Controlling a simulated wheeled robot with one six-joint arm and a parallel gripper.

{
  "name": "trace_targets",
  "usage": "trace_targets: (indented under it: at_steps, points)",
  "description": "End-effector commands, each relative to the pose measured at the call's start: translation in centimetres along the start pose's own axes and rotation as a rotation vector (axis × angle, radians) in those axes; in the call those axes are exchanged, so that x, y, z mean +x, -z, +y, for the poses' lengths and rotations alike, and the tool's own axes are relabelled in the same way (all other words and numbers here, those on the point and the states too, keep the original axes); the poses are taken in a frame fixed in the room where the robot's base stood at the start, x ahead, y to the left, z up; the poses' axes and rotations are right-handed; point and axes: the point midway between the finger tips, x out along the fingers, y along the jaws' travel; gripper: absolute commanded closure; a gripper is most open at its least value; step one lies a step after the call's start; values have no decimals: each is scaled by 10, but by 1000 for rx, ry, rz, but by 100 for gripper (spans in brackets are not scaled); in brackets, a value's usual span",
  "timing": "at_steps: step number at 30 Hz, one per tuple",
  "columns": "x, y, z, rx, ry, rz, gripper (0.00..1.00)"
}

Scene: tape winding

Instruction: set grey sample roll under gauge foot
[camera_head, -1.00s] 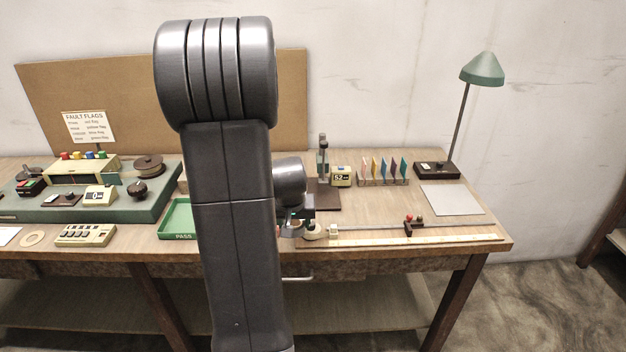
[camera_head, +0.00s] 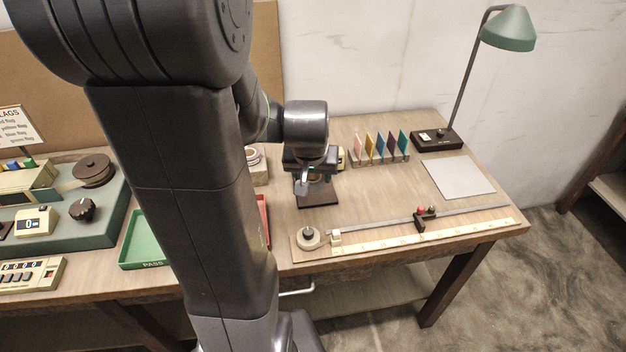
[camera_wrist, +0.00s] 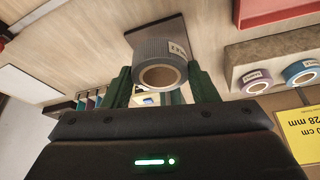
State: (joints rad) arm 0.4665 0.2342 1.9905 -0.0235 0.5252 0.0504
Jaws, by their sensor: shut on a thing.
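The grey sample roll (camera_wrist: 152,50) is held between the two green fingers of my gripper (camera_wrist: 162,85) in the wrist view, with its open core facing the camera and a small white label on its side. In the head view my gripper (camera_head: 312,172) is above the dark brown base of the gauge (camera_head: 318,197). The gripper and wrist hide most of the gauge there, including its foot, so I cannot tell how the roll sits relative to the foot. A yellow gauge display shows partly behind the gripper in the head view (camera_head: 342,158).
Coloured flags (camera_head: 382,145) stand right of the gauge, with a grey mat (camera_head: 460,177) and green lamp (camera_head: 510,28) beyond. A ruler rail (camera_head: 440,232) runs along the front edge. A red tray (camera_head: 264,220) and green PASS tray (camera_head: 136,246) are left. Purple (camera_wrist: 255,78) and blue (camera_wrist: 298,72) rolls sit on a block.

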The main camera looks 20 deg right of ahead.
Motion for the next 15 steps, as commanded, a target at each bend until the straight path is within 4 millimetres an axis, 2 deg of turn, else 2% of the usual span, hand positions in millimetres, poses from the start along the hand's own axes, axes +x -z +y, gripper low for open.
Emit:
trace_targets:
  at_steps: [1, 3, 12, 15]
  points:
    - [15, -8, 0, -1, 0, -9, 68]
    - [31, -14, 0, -1, 0, -8, 68]
    - [85, -36, 0, -1, 0, -5, 68]
    - [88, -11, 0, 0, 0, 1, 68]
